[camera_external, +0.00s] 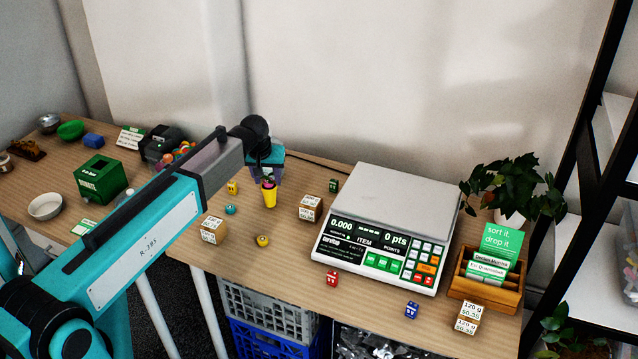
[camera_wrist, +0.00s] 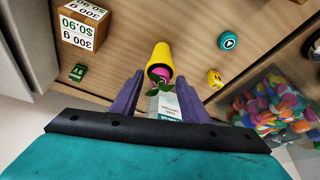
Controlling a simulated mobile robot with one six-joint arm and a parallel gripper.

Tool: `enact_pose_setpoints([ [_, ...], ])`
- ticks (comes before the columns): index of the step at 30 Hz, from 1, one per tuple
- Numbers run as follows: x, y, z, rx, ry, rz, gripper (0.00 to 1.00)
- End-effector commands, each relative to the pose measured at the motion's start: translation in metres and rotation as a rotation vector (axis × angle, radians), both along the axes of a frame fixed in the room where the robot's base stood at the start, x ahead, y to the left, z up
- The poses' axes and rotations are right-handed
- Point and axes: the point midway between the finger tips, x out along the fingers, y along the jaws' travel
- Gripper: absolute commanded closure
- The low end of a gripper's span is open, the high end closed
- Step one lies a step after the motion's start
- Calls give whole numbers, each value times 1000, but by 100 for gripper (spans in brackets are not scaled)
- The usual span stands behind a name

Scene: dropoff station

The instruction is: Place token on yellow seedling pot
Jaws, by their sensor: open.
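The yellow seedling pot (camera_external: 269,197) stands on the table left of the scale. In the wrist view its mouth (camera_wrist: 161,52) faces my gripper, with a pink round piece and green leaves at the opening. I cannot tell whether the pink piece is a token. My gripper (camera_external: 268,178) is just above the pot; in the wrist view its purple fingers (camera_wrist: 158,88) are apart. A pale printed card (camera_wrist: 166,106) shows between them, close to the leaves. A teal round token (camera_external: 230,210) lies left of the pot, and a yellow round piece (camera_external: 263,241) lies in front.
Printed weight cubes (camera_external: 311,208) and (camera_external: 213,229) flank the pot. The large scale (camera_external: 382,225) stands to the right. Small yellow (camera_external: 232,187) and green (camera_external: 334,185) cubes are nearby. A bin of colourful pieces (camera_wrist: 270,105) shows at the wrist view's right.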

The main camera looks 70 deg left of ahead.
Motion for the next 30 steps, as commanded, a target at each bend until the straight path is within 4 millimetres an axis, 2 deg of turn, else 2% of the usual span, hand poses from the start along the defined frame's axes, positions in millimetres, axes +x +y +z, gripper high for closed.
enact_pose_setpoints([
  [8,-3,-6,17,1,-2,0,59],
  [30,-17,-35,96,1,-2,0,59],
])
